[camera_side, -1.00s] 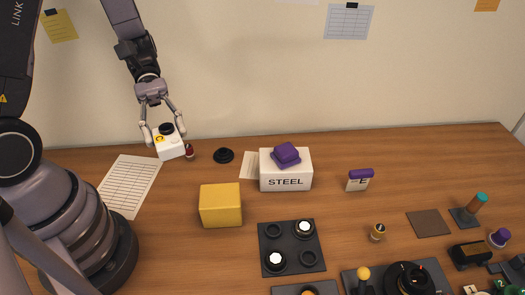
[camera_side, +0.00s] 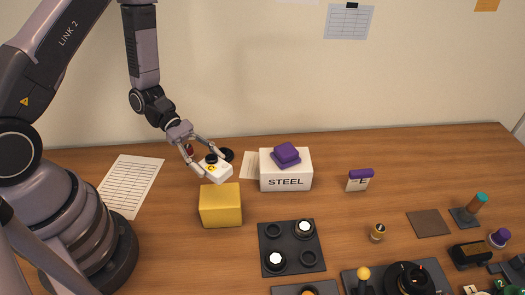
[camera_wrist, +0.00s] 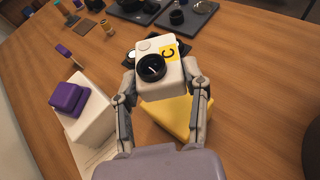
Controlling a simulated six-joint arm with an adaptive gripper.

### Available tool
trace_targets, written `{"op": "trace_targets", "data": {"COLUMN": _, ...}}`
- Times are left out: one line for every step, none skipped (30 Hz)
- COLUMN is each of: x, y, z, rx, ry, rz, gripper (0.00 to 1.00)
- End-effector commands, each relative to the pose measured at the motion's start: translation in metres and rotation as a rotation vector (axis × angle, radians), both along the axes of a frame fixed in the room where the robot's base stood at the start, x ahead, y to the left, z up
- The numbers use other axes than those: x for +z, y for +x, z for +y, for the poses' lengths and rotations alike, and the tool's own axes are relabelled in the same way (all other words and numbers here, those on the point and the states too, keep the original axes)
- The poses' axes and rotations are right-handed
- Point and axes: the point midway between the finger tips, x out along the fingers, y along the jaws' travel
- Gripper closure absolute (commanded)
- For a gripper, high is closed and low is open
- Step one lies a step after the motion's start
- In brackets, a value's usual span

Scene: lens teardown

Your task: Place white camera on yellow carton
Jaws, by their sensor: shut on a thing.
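The white camera (camera_side: 217,171) has a black lens and a yellow label with a dark letter, which the wrist view (camera_wrist: 160,72) shows as a C. My gripper (camera_side: 212,168) is shut on the camera, one finger on each side, and holds it tilted in the side view. The yellow carton (camera_side: 221,205) stands on the wooden table, just below the camera in the side view. In the wrist view, the carton (camera_wrist: 183,116) is partly hidden behind the camera and my fingers. I cannot tell whether the camera touches the carton's top.
A white STEEL box (camera_side: 285,172) with a purple block (camera_side: 286,155) on top stands right of the carton. A dark tray (camera_side: 291,247) with round parts lies in front. A paper sheet (camera_side: 131,185) lies left.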

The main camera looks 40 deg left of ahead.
Motion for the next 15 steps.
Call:
{"op": "trace_targets", "data": {"x": -0.011, "y": -0.001, "z": 0.000, "rx": 0.001, "ry": -0.001, "rz": 0.007, "gripper": 0.93}}
{"op": "trace_targets", "data": {"x": -0.016, "y": -0.001, "z": 0.000, "rx": 0.000, "ry": -0.001, "rz": 0.006, "gripper": 0.93}}
{"op": "trace_targets", "data": {"x": -0.022, "y": -0.001, "z": 0.000, "rx": 0.000, "ry": 0.000, "rz": 0.005, "gripper": 0.93}}
{"op": "trace_targets", "data": {"x": -0.026, "y": -0.001, "z": 0.000, "rx": 0.000, "ry": 0.000, "rz": 0.004, "gripper": 0.93}}
{"op": "trace_targets", "data": {"x": -0.030, "y": -0.001, "z": 0.000, "rx": -0.001, "ry": 0.000, "rz": 0.004, "gripper": 0.93}}
{"op": "trace_targets", "data": {"x": -0.033, "y": -0.001, "z": 0.000, "rx": -0.001, "ry": 0.000, "rz": 0.004, "gripper": 0.93}}
{"op": "trace_targets", "data": {"x": -0.036, "y": -0.001, "z": 0.000, "rx": 0.000, "ry": 0.000, "rz": 0.003, "gripper": 0.93}}
{"op": "trace_targets", "data": {"x": -0.040, "y": -0.001, "z": 0.000, "rx": 0.000, "ry": 0.000, "rz": 0.003, "gripper": 0.93}}
{"op": "trace_targets", "data": {"x": -0.046, "y": -0.001, "z": 0.000, "rx": 0.001, "ry": 0.000, "rz": 0.004, "gripper": 0.93}}
{"op": "trace_targets", "data": {"x": -0.050, "y": -0.001, "z": 0.000, "rx": 0.000, "ry": 0.000, "rz": 0.004, "gripper": 0.93}}
{"op": "trace_targets", "data": {"x": -0.055, "y": -0.001, "z": 0.000, "rx": 0.000, "ry": 0.000, "rz": 0.005, "gripper": 0.93}}
{"op": "trace_targets", "data": {"x": -0.061, "y": -0.001, "z": 0.000, "rx": 0.000, "ry": 0.000, "rz": 0.004, "gripper": 0.93}}
{"op": "trace_targets", "data": {"x": -0.064, "y": -0.001, "z": 0.000, "rx": -0.001, "ry": 0.000, "rz": 0.004, "gripper": 0.93}}
{"op": "trace_targets", "data": {"x": -0.067, "y": -0.001, "z": 0.000, "rx": -0.001, "ry": 0.000, "rz": 0.004, "gripper": 0.93}}
{"op": "trace_targets", "data": {"x": -0.070, "y": -0.001, "z": 0.000, "rx": -0.001, "ry": 0.000, "rz": 0.004, "gripper": 0.93}}
